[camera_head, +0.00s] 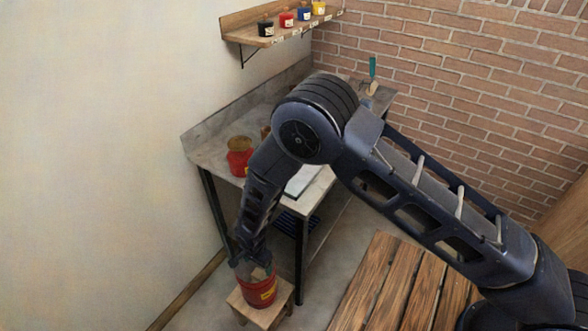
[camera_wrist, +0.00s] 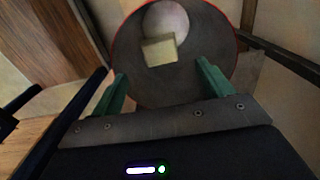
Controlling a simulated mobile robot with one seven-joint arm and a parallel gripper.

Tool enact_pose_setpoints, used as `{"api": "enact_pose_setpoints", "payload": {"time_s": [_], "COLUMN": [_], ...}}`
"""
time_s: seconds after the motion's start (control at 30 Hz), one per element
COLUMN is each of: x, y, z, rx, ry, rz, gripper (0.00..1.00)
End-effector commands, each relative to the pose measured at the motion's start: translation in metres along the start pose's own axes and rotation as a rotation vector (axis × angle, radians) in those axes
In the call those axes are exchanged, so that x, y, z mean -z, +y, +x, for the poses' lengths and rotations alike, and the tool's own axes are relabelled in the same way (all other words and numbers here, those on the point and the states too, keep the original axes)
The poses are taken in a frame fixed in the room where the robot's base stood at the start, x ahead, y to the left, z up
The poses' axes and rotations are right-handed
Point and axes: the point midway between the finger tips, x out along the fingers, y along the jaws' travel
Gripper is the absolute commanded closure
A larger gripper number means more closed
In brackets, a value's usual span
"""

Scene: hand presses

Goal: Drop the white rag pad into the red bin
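The red bin (camera_head: 262,293), with a yellow label, stands on a small wooden stool below the workbench. In the wrist view its round dark inside (camera_wrist: 218,45) and thin red rim lie beyond my fingertips. A pale, cream-white square pad (camera_wrist: 159,50) shows within the bin's opening, apart from both fingers. It seems to be the white rag pad; its exact height in the bin is hard to tell. A paler round patch lies beside it. My gripper (camera_wrist: 162,75) has its green fingers wide apart, with nothing between them. In the head view my gripper (camera_head: 252,260) is right above the bin, pointing down.
A grey workbench (camera_head: 213,152) stands behind the stool (camera_head: 270,316), with another red container (camera_head: 240,157) on it. A slatted wooden surface (camera_head: 395,285) is at the lower right. A wall shelf (camera_head: 262,38) holds several small coloured pots.

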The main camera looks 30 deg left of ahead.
Motion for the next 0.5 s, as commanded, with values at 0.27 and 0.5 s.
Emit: {"api": "enact_pose_setpoints", "payload": {"time_s": [0.27,0.5], "x": [0.0,0.0], "y": [0.001,0.0], "z": [0.0,-0.014], "rx": [-0.002,-0.001], "ry": [0.0,0.0], "rz": [0.0,0.0], "gripper": [0.19,0.19]}}
